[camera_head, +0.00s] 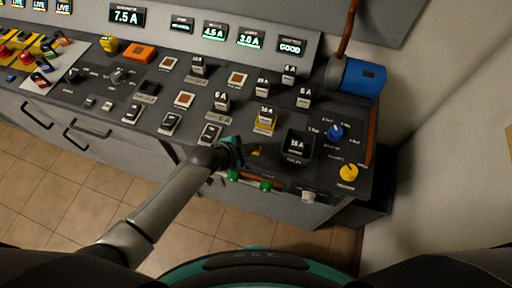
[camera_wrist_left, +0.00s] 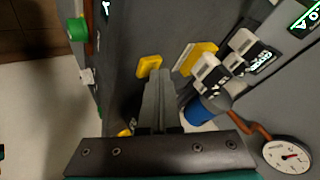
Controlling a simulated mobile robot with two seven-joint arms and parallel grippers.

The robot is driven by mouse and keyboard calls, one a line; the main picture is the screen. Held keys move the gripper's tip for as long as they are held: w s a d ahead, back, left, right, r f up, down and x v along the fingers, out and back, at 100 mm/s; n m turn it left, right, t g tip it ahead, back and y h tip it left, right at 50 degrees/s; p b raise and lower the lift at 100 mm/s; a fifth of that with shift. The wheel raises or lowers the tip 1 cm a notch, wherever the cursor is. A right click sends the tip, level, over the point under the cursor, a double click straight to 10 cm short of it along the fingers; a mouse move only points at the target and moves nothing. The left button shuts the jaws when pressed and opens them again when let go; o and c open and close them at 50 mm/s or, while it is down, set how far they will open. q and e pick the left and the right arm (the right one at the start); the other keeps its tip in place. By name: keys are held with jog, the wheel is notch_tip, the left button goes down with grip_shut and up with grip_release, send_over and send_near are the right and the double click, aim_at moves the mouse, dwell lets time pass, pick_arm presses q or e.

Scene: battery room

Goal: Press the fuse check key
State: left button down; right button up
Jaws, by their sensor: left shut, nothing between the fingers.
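A small yellow key (camera_head: 257,152) sits near the front edge of the console, beside my left gripper (camera_head: 238,152); its label is not readable, so I cannot tell for certain that it is the fuse check key. In the left wrist view my left gripper (camera_wrist_left: 160,78) is shut and empty. Its fingertips are close to a yellow pad (camera_wrist_left: 148,66) that looks like the same key; I cannot tell whether they touch it. A fuse block marked 15 A (camera_head: 266,113) stands on a yellow base (camera_head: 264,128) just behind. My right gripper is not in view.
A black socket block (camera_head: 297,146) stands to the right, with a blue knob (camera_head: 335,131) and a yellow knob (camera_head: 349,172) beyond. Several fuse blocks and rocker switches (camera_head: 209,134) surround the gripper.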

pick_arm(q)
jog(key=shift+r+p, duration=0.8)
jog(key=shift+r, duration=0.05)
notch_tip(320, 180, up, 5)
jog(key=p, duration=0.5)
jog(key=shift+s, duration=0.1)
dwell(0.7)
